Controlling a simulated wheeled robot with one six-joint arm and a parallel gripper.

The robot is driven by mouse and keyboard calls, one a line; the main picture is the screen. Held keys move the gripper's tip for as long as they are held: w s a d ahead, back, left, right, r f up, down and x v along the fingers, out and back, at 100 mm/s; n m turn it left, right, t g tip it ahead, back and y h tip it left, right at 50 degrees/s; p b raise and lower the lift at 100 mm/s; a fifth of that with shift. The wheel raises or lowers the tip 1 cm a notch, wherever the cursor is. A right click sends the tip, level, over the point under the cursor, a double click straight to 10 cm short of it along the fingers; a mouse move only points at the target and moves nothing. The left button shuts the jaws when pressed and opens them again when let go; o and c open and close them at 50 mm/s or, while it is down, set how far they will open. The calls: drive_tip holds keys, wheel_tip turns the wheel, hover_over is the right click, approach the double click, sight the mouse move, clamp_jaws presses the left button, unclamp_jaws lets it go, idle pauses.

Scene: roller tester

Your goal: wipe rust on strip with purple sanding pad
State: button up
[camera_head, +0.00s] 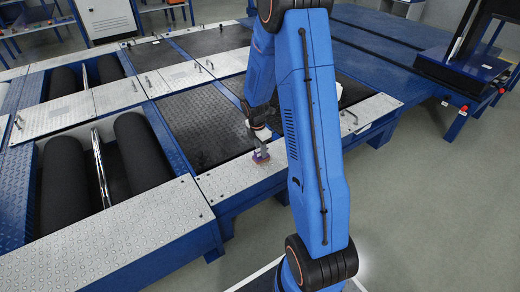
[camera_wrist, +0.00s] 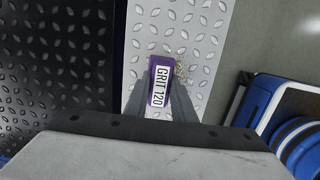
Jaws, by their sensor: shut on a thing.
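My gripper (camera_wrist: 161,95) is shut on the purple sanding pad (camera_wrist: 153,83), which carries a white label reading GRIT 120. In the head view the pad (camera_head: 261,156) is small, at the end of my arm, over the silver tread-plate strip (camera_head: 225,181). In the wrist view the strip (camera_wrist: 196,24) runs under the pad. A small patch of brownish rust (camera_wrist: 179,70) shows just right of the pad. Some of the patch may be hidden under the pad. I cannot tell whether the pad touches the strip.
Black tread plates (camera_head: 203,124) lie left of the strip. Black rollers (camera_head: 66,184) sit in the blue frame at left. Grey floor (camera_head: 404,215) is open at right. A blue-and-black stand (camera_head: 468,62) is at upper right.

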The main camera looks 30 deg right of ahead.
drive_tip(key=shift+s, duration=1)
drive_tip(key=shift+w, duration=1.65)
drive_tip(key=shift+s+f, duration=0.15)
drive_tip(key=shift+s, duration=0.85)
drive_tip(key=shift+s, duration=0.7)
drive_tip(key=shift+w+r, duration=0.2)
drive_tip(key=shift+w, duration=0.75)
drive_tip(key=shift+w+f, duration=0.1)
drive_tip(key=shift+w, duration=0.65)
